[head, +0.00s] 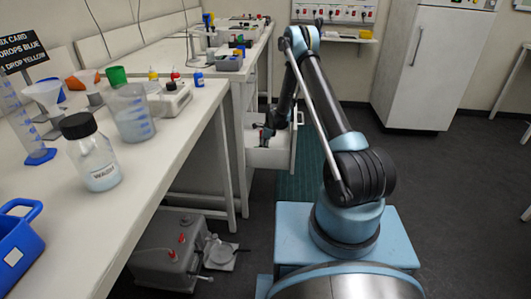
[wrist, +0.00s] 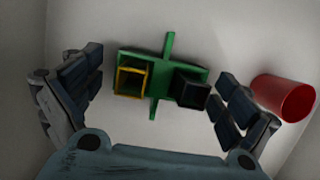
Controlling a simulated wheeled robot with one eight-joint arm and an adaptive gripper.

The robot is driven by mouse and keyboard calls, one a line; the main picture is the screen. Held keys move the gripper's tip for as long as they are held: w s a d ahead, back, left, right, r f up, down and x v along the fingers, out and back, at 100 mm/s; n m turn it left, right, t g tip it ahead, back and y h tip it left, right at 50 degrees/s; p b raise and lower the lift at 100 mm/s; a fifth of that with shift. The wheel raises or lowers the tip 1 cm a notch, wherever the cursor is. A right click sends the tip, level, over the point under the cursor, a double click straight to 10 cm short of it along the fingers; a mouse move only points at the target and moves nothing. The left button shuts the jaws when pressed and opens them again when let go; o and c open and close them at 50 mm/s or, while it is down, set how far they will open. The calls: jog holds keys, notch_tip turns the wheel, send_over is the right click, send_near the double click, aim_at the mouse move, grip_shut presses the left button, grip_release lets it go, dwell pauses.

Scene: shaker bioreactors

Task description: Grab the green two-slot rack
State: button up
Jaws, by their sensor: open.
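The green two-slot rack (wrist: 162,75) lies in the middle of the wrist view, on the pale floor of an open drawer. One slot has a yellow-edged square holder (wrist: 131,78) on the left; a black square block or holder (wrist: 191,90) sits on the right. A thin green bar sticks out above and below the rack's middle. My gripper (wrist: 158,82) is open, with one finger to each side of the rack and nothing between them held. In the head view my gripper is down at the drawer, mostly hidden by my arm, and the rack cannot be made out.
A red cup (wrist: 284,97) lies right of my right finger, close to it. The white drawer (head: 268,158) has walls around this space. The bench (head: 160,150) with bottles and beakers stands to the left. A grey device (head: 170,260) sits on the floor beneath.

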jog(key=shift+c, duration=0.3)
jog(key=c, duration=1.1)
jog(key=shift+r, duration=0.15)
